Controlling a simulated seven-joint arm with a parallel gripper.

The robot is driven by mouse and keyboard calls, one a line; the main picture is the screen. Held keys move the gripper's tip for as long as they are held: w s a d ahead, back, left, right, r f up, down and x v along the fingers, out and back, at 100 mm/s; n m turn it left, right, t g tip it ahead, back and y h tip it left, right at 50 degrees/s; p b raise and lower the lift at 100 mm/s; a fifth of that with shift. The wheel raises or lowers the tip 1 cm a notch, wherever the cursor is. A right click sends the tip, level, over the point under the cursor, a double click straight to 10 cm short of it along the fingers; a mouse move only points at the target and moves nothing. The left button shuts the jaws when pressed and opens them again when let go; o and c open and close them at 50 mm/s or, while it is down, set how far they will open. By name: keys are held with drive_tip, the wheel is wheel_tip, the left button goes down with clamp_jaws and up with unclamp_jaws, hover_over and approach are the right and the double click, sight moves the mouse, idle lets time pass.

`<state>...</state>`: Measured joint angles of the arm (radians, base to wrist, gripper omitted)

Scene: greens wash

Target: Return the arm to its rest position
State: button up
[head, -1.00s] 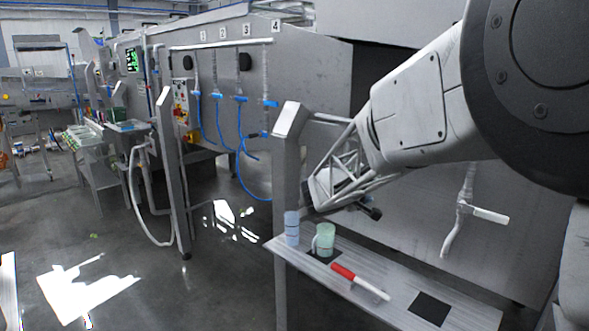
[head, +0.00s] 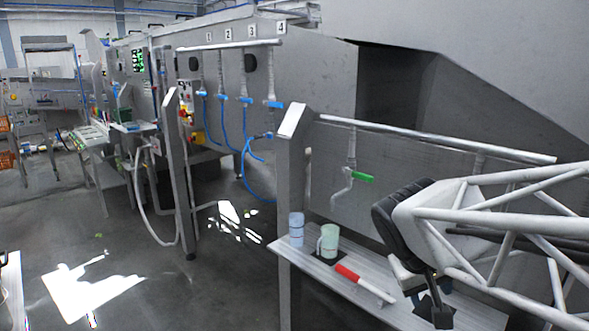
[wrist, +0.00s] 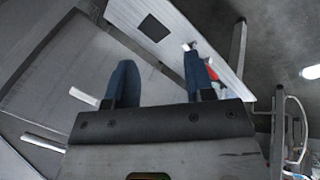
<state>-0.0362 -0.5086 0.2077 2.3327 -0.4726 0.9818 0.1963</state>
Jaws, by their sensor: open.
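My arm reaches in from the right edge of the head view. My gripper (head: 420,288) hangs at its end, over the right part of the metal shelf (head: 318,273). In the wrist view my gripper (wrist: 158,80) has its two blue-dark fingers spread wide, with nothing held between them. The shelf (wrist: 183,38) lies beyond the fingers there. The arm hides much of the shelf's right end in the head view.
A blue cup (head: 296,229) and a green mug (head: 328,242) stand at the shelf's left end. A red-and-white tool (head: 364,283) lies to their right. A post (head: 291,160) rises at the shelf's left. A green-handled tap (head: 360,178) is on the wall behind.

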drive_tip(key=s+a+f+m+y, duration=0.1)
drive_tip(key=s+a+y, duration=0.3)
drive_tip(key=s, duration=0.6)
drive_tip(key=shift+a+f, duration=0.45)
drive_tip(key=shift+f, duration=0.15)
